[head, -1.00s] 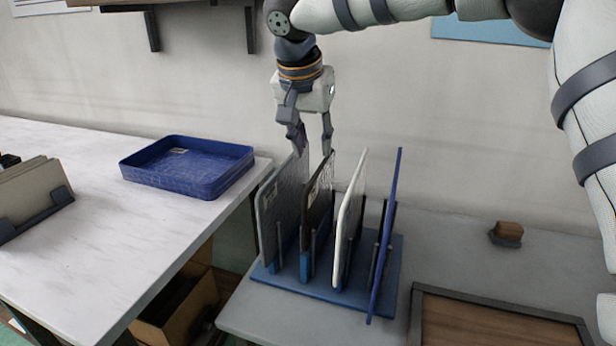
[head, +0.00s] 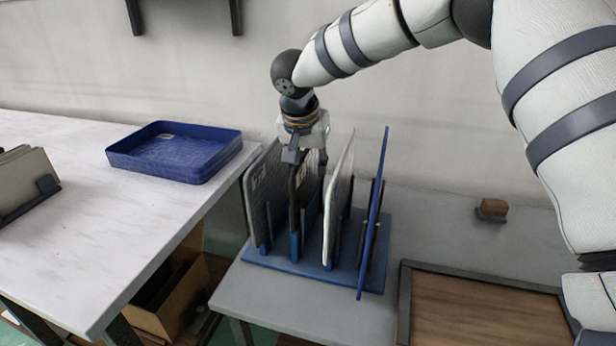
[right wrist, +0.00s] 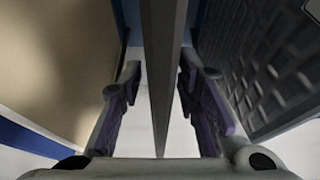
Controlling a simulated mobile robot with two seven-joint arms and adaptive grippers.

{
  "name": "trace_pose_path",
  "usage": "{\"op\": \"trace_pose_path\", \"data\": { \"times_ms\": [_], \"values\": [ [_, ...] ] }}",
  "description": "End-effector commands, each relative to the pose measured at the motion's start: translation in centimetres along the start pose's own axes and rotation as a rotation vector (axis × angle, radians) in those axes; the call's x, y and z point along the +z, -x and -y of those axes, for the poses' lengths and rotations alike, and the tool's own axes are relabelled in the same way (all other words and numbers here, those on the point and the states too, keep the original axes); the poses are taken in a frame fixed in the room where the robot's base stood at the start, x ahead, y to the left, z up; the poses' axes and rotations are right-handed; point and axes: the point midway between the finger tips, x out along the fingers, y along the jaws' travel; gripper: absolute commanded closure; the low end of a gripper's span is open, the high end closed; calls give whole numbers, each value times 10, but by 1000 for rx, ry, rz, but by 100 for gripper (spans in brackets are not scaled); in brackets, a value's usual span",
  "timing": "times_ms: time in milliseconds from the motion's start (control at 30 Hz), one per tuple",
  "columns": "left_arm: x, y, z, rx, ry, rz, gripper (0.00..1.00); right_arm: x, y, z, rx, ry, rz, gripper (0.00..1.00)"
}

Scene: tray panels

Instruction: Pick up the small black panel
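The small black panel (head: 295,215) stands upright in a slot of the blue rack (head: 325,273), second from the left. My right gripper (head: 307,163) points down over its top edge. In the right wrist view the panel (right wrist: 160,70) runs edge-on between the two fingers (right wrist: 162,92). The fingers are open around it, one on each side, with small gaps showing; they do not look clamped on it. In the head view, the gripper hides part of the panel's top. My left gripper is not in view.
A grey panel (head: 262,195) stands left of the black one, a white panel (head: 338,215) and a blue panel (head: 374,215) to its right. A blue tray (head: 175,152) lies on the white table (head: 110,215). A brown block (head: 492,208) sits at the right.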

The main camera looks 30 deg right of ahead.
Motion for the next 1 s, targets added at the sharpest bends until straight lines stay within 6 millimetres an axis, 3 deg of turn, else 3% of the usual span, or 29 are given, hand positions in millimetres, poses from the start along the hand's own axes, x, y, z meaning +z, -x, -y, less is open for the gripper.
{"op": "trace_pose_path", "data": {
  "times_ms": [633, 767, 800, 1000],
  "values": [
    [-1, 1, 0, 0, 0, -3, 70, 2, -4, 0, 0, 0, 0, 70],
    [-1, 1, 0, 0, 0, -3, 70, 2, -4, 0, 0, 0, 0, 97],
    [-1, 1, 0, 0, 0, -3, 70, 2, -4, 0, 0, 0, 0, 100],
    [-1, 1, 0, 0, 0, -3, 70, 2, -4, 0, 0, 0, 0, 100]
  ]
}}
